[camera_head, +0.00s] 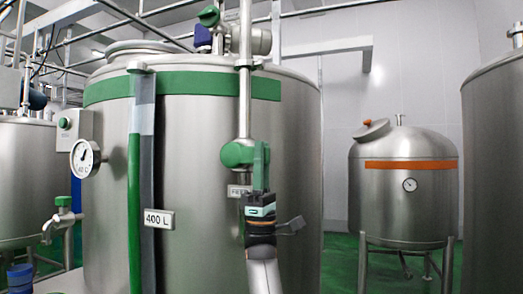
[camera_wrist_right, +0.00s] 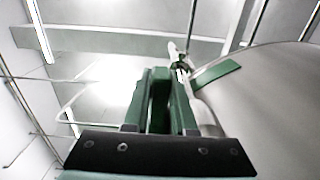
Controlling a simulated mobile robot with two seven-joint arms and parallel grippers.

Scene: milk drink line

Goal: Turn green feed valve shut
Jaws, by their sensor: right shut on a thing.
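The green feed valve (camera_head: 238,153) sits on the vertical steel pipe in front of the large tank, above a small label plate (camera_head: 238,191) partly hidden by my right gripper. My right gripper (camera_head: 260,160) comes up from below, its fingers upright at the right side of the valve. It is shut on the valve's handle, which is mostly hidden between the fingers. In the right wrist view, the green fingers (camera_wrist_right: 160,100) point upward close together, with the pipe and tank beyond. The exact handle angle cannot be told. My left gripper is not in view.
The large steel tank (camera_head: 200,200) with a green band stands right behind the valve. A dial gauge (camera_head: 84,158), a sample tap (camera_head: 62,216) and a 400 L plate (camera_head: 159,219) are to the left. An orange-banded tank (camera_head: 404,205) stands farther back right.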

